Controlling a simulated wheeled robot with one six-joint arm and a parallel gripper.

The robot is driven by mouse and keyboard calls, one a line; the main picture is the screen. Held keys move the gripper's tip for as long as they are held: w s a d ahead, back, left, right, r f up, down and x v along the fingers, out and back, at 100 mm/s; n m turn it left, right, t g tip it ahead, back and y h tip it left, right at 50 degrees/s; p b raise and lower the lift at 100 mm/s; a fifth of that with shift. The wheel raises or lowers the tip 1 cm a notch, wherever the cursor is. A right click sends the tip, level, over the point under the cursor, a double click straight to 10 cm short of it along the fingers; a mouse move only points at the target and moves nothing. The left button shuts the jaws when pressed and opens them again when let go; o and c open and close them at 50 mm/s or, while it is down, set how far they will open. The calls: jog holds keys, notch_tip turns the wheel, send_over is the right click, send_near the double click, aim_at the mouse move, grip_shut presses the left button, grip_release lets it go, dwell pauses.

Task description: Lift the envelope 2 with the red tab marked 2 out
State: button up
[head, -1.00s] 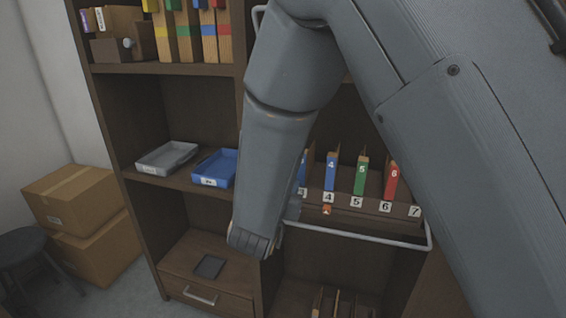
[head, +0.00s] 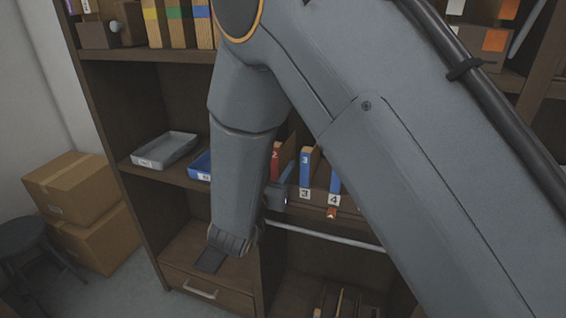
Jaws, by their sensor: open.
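The envelope 2 (head: 276,156) stands upright in the rack, with its red tab marked 2 at the top. Its lower part is hidden behind my arm and gripper. My gripper (head: 284,182) is just in front of and below the red tab, left of slot label 3. It is only partly visible, open, and nothing shows held in it. Whether its fingers are around or touching the envelope cannot be told. The envelope with blue tab 3 (head: 305,166) stands directly right of it. Another blue tab (head: 335,184) stands above label 4.
A pale metal rail (head: 325,236) runs across below the rack. A grey tray (head: 166,149) and a blue tray (head: 201,165) sit on the shelf at left. A dark flat object (head: 210,261) lies below. My arm hides the rack's right part.

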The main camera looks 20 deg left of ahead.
aim_at(285, 162)
jog(key=shift+w+d+p, duration=0.1)
jog(key=shift+w+p, duration=0.6)
jog(key=shift+w, duration=1.6)
grip_shut()
